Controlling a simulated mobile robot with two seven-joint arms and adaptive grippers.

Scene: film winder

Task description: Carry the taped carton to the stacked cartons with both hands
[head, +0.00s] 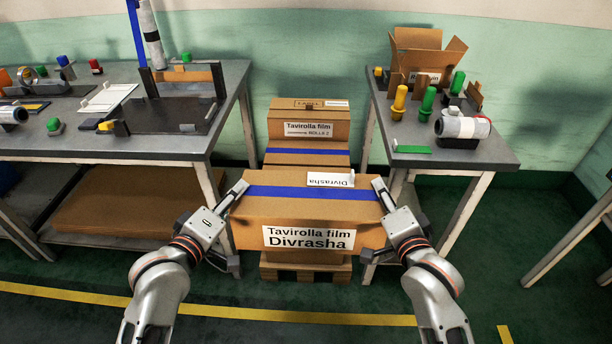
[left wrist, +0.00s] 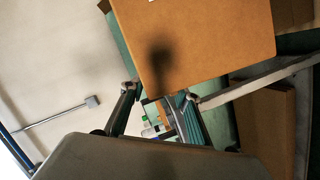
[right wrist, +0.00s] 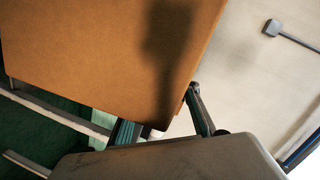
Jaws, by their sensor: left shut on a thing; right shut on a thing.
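The taped carton (head: 312,212) is brown with a blue tape band across its top and a "Tavirolla film Divrasha" label on its front. My left gripper (head: 236,194) is shut on its left side, and my right gripper (head: 381,191) is shut on its right side. The carton's side fills much of the left wrist view (left wrist: 200,40) and the right wrist view (right wrist: 100,60). The stacked cartons (head: 309,129) stand just behind it, with a "Tavirolla film" label and blue tape on a lower one. The held carton hides the lower part of the stack.
A wooden pallet (head: 305,272) shows below the held carton. A workbench (head: 190,145) with tools stands on the left, and a smaller table (head: 480,157) with an open carton (head: 425,60) and green and yellow pieces stands on the right. The gap between them holds the stack.

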